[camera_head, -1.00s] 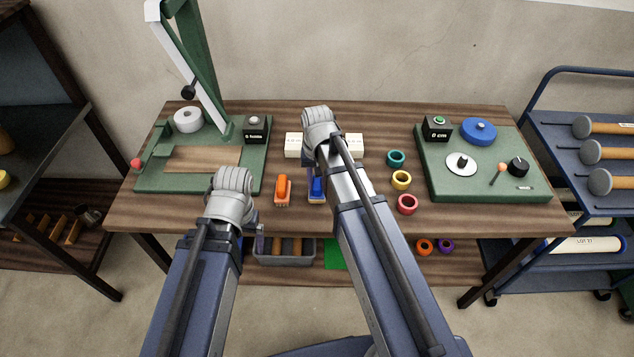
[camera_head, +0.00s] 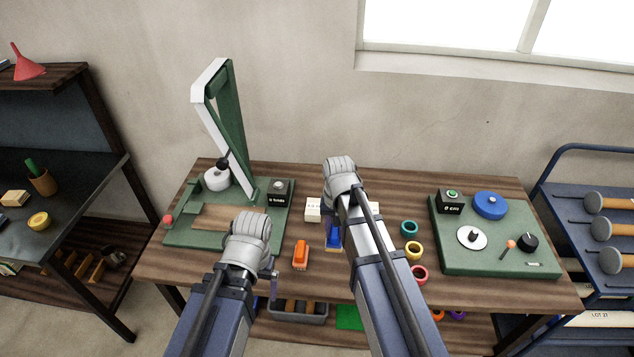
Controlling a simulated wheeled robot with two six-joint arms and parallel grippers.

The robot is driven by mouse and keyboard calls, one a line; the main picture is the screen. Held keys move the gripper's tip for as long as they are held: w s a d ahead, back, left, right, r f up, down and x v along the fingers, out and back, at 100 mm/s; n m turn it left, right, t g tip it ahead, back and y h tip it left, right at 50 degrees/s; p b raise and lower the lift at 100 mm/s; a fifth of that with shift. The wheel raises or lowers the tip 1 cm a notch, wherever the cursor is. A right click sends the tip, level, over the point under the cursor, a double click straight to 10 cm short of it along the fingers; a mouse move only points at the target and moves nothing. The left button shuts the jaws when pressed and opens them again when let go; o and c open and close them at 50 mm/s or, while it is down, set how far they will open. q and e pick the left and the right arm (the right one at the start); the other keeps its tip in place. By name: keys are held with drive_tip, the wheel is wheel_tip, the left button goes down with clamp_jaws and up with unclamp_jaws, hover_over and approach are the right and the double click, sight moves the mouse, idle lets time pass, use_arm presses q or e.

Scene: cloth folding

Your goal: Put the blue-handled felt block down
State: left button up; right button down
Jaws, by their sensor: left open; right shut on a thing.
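The blue-handled felt block (camera_head: 333,239) shows under my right gripper (camera_head: 334,217), near the middle of the workbench. My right gripper is shut on it, and the wrist and forearm hide much of the grip. I cannot tell whether the block's underside touches the bench top. My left gripper (camera_head: 268,270) is open and empty over the bench's front edge, left of the block. Its fingers are mostly hidden behind its wrist.
An orange-handled block (camera_head: 300,255) stands just left of the blue one. Behind is a pale block (camera_head: 313,209). Teal (camera_head: 409,228), yellow (camera_head: 414,250) and red (camera_head: 419,274) rings lie right. Green fixtures stand at left (camera_head: 180,236) and right (camera_head: 480,262).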

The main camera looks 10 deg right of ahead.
drive_tip(key=shift+r, duration=0.15)
wheel_tip(320, 180, down, 10)
drive_tip(key=b, duration=1)
drive_tip(key=shift+f, duration=0.3)
drive_tip(key=c, duration=0.6)
unclamp_jaws()
drive_tip(key=shift+r, duration=0.1)
